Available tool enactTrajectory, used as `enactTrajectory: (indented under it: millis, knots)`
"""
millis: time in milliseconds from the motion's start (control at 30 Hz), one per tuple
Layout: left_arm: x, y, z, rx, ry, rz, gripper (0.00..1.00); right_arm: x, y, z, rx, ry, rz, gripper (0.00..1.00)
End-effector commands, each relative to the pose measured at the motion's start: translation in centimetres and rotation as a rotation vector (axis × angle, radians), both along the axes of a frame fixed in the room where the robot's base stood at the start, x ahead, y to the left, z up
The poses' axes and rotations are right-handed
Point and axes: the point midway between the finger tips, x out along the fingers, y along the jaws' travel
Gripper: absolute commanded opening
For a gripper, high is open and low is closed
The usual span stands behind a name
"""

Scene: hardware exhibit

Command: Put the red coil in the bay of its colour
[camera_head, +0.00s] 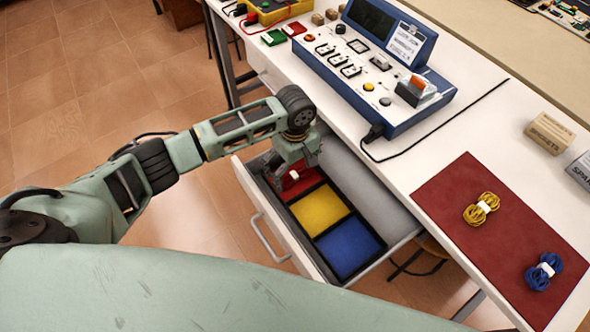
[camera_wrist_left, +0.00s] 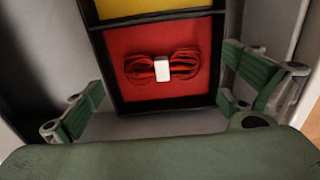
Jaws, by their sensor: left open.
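The red coil (camera_wrist_left: 162,67), tied with a white band, lies in the red bay (camera_wrist_left: 124,92) of the divided tray in the open drawer. In the head view the red bay (camera_head: 303,182) shows in part, beneath my left gripper. My left gripper (camera_head: 298,162) is over the drawer at the red bay. In the left wrist view its fingers (camera_wrist_left: 165,98) are wide apart on either side of the bay, with the coil between and beyond them, untouched. The yellow bay (camera_head: 320,210) and blue bay (camera_head: 348,247) are empty. My right gripper is not in view.
A yellow coil (camera_head: 481,209) and a blue coil (camera_head: 543,271) lie on a dark red mat (camera_head: 455,183) on the white table. A blue instrument console (camera_head: 372,65) stands behind the drawer, its black cable on the tabletop. Boxes (camera_head: 549,132) sit at the right.

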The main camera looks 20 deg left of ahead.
Motion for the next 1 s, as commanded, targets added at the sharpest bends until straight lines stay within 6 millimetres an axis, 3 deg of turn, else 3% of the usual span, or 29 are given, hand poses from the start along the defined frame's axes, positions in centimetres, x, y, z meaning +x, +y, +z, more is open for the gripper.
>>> enactTrajectory:
  millis: [300, 500, 1000]
  knots:
    - [0.1, -0.1, 7.0, -0.003, -0.004, -0.001, 1.0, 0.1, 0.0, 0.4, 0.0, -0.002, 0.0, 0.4]
    - [0.0, -0.1, 9.6, -0.002, -0.001, 0.001, 1.0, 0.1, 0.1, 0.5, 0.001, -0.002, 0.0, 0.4]
    - [0.0, -0.1, 10.3, -0.001, 0.0, 0.001, 1.0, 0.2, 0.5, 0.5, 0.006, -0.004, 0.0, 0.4]
